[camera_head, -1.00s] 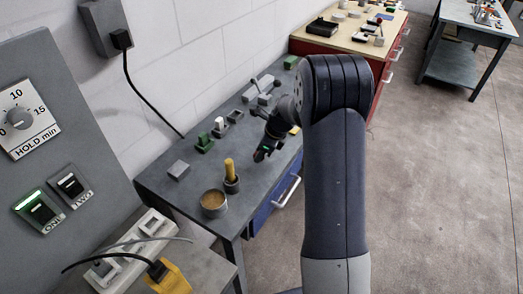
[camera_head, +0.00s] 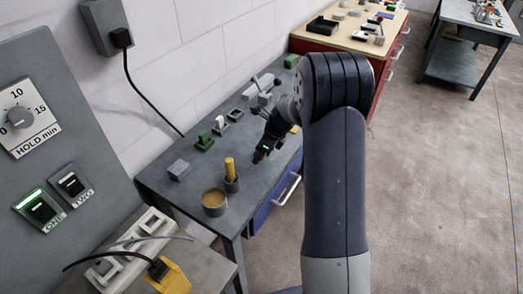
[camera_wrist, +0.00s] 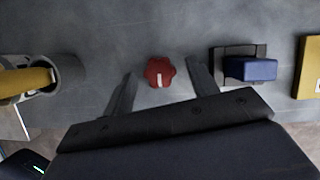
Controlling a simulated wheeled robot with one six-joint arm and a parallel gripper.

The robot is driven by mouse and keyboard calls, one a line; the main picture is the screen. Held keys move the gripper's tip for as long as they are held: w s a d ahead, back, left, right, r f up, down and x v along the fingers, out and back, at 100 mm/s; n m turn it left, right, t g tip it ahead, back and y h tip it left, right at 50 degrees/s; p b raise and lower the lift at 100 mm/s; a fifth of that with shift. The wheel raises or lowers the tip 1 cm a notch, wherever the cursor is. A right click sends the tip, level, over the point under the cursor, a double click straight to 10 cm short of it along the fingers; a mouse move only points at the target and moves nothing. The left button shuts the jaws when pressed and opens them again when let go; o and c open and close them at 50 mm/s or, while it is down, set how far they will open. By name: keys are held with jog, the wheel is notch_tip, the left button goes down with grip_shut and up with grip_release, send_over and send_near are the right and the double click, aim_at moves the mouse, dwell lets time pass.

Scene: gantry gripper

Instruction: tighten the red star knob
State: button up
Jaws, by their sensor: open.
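The red star knob (camera_wrist: 160,72) shows in the wrist view, on the grey bench top, with a pale mark on its face. My gripper (camera_wrist: 160,85) is open, with one finger to the left of the knob and one to the right. The knob appears between the fingertips; I cannot tell how far above it the fingers are. In the head view my gripper (camera_head: 262,153) is over the front part of the grey bench (camera_head: 208,177), and the knob is hidden there.
In the wrist view a blue block (camera_wrist: 250,68) in a dark holder stands just right of the right finger. A yellow block (camera_wrist: 309,68) lies at the far right. A yellow handle in a grey cup (camera_head: 231,172) and a round tan-filled pot (camera_head: 214,203) stand left of my gripper in the head view.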

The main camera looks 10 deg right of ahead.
jog(key=b+v, duration=0.1)
jog(key=v, duration=0.9)
jog(key=shift+d+r, duration=0.15)
jog(key=shift+r, duration=0.2)
jog(key=shift+f, duration=0.1)
jog(key=p+x, duration=0.1)
jog(key=x, duration=0.9)
jog(key=shift+f, duration=0.35)
jog(key=shift+r, duration=0.1)
